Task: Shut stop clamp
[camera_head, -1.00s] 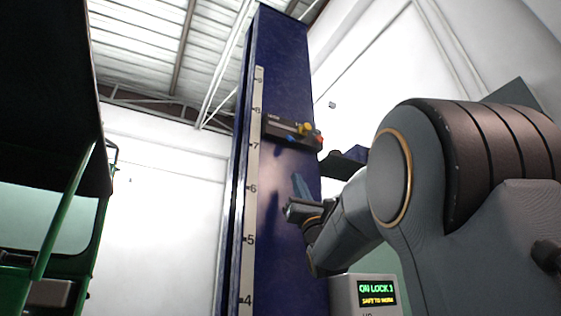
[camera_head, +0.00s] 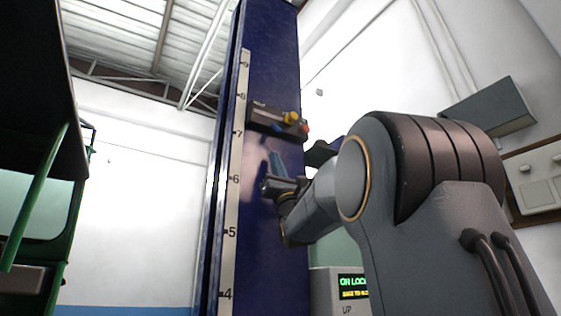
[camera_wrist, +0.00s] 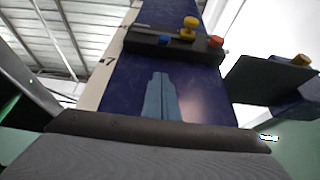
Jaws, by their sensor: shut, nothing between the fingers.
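A dark bar-shaped unit (camera_head: 262,118), which looks like the stop clamp, is mounted across the blue column (camera_head: 262,60) near the 7 mark. It has a yellow knob (camera_head: 291,117), a red knob (camera_head: 304,128) and a small blue part (camera_head: 276,128). In the wrist view the unit (camera_wrist: 140,43) is ahead, with its yellow knob (camera_wrist: 187,30) and red knob (camera_wrist: 216,42) at its right end. My gripper (camera_head: 275,160) is just below the unit, apart from it. Its blue fingers (camera_wrist: 162,95) are together and empty, pointing up towards the unit.
A white scale (camera_head: 236,180) runs up the column. A dark box (camera_wrist: 270,80) with another yellow knob sticks out right of the column. A lit display (camera_head: 353,287) is below my arm. A green vehicle (camera_head: 40,220) stands at the left.

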